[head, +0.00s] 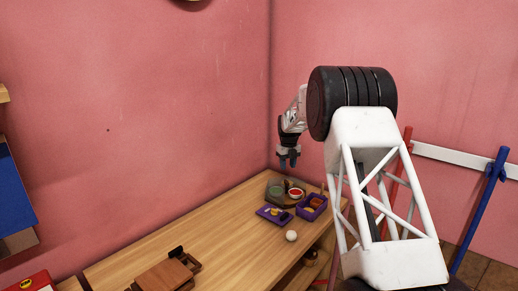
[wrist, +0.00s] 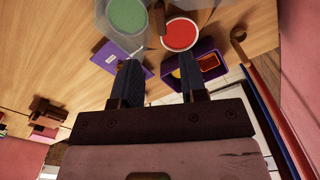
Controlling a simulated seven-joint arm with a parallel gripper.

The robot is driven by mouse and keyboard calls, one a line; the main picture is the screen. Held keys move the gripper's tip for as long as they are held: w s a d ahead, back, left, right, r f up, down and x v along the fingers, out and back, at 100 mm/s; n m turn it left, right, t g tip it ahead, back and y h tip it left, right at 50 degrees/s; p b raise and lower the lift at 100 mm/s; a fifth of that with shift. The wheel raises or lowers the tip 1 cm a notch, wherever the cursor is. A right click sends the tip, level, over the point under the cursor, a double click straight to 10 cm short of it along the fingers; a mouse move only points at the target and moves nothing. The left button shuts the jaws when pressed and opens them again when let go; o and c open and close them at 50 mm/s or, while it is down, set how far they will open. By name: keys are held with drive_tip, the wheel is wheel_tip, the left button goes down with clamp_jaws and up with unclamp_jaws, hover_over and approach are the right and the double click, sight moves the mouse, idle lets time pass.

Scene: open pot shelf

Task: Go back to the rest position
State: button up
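My gripper (head: 288,158) hangs in the air above the far end of the wooden table (head: 205,233), fingers pointing down. In the wrist view its two dark fingers (wrist: 160,68) stand apart with nothing between them. Below it are a round container with a green top (head: 276,191) and one with a red top (head: 295,193). In the wrist view the green top (wrist: 127,15) lies beyond the left finger and the red top (wrist: 181,34) beyond the right finger. I see no contact with either.
A purple tray (head: 262,213) and a purple box with orange contents (head: 305,213) lie beside the containers. A white ball (head: 291,236) and a brown wooden object (head: 168,276) are nearer on the table. Pink walls stand close behind. The table's middle is clear.

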drive_tip(key=s+a+r+n, duration=0.1)
drive_tip(key=s+r+n, duration=0.5)
drive_tip(key=s, duration=0.6)
drive_tip(key=s+r+n+t, duration=0.1)
drive_tip(key=s+r+n, duration=0.5)
drive_tip(key=s, duration=0.6)
drive_tip(key=s+a+r+n, duration=0.1)
drive_tip(key=s+r+n, duration=0.5)
drive_tip(key=s, duration=0.6)
drive_tip(key=s+f+n, duration=0.2)
drive_tip(key=s+n, duration=0.2)
drive_tip(key=s, duration=0.8)
drive_tip(key=s+f+n+t, duration=0.1)
drive_tip(key=s+n, duration=0.4)
drive_tip(key=s, duration=0.7)
drive_tip(key=s+f+n, duration=0.2)
drive_tip(key=s+n, duration=0.3)
drive_tip(key=s, duration=0.7)
drive_tip(key=shift+a+f+t, duration=0.3)
drive_tip(key=shift+a+f, duration=0.05)
drive_tip(key=shift+f, duration=0.05)
